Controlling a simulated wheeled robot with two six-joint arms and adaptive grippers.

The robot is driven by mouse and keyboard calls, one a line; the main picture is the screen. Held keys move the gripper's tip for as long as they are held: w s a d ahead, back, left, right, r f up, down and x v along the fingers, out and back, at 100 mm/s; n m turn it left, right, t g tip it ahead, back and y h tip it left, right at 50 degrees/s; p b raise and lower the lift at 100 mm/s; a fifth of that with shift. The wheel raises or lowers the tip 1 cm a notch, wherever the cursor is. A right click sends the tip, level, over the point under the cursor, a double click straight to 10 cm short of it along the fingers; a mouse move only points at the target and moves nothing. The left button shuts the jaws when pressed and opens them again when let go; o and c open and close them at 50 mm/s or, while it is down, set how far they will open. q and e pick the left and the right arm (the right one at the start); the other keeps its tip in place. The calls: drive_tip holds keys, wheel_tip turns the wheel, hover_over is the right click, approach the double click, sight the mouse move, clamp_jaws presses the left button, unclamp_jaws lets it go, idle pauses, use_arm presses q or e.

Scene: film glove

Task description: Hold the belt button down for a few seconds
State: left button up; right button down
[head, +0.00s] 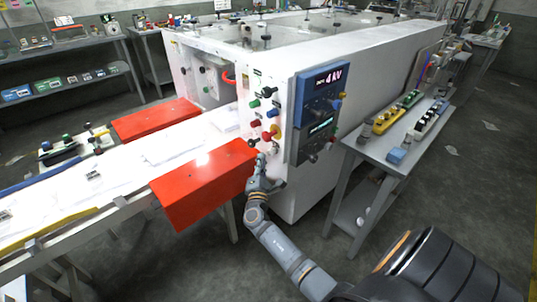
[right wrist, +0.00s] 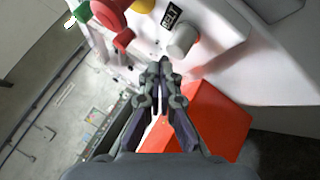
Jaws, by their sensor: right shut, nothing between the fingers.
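The belt button is a grey, round knob (right wrist: 183,40) beside a black label (right wrist: 171,16) reading BELT in the right wrist view. It sits on the white machine panel (head: 250,95), low on the panel's front. My right gripper (right wrist: 162,70) is shut and empty. Its fingertips are close to the grey button, a little below and left of it in the wrist view. They appear apart from it. In the head view the right gripper (head: 261,160) is at the panel's lower edge, and the button is too small to tell there. My left gripper is not in view.
A dark display box (head: 320,108) reading 4 kV is to the right. A red cover (head: 205,185) lies left of my right gripper. A grey side table (head: 410,140) stands at the right.

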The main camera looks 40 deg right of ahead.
drive_tip(key=shift+d, duration=0.1)
drive_tip(key=shift+d, duration=0.35)
drive_tip(key=shift+d+b, duration=0.4)
idle(0.7)
idle(3.4)
drive_tip(key=shift+a+b, duration=0.3)
drive_tip(key=shift+a, duration=0.55)
drive_tip(key=a+b, duration=0.1)
drive_tip(key=a, duration=0.4)
drive_tip(key=shift+s+b, duration=0.2)
drive_tip(key=shift+b, duration=0.15)
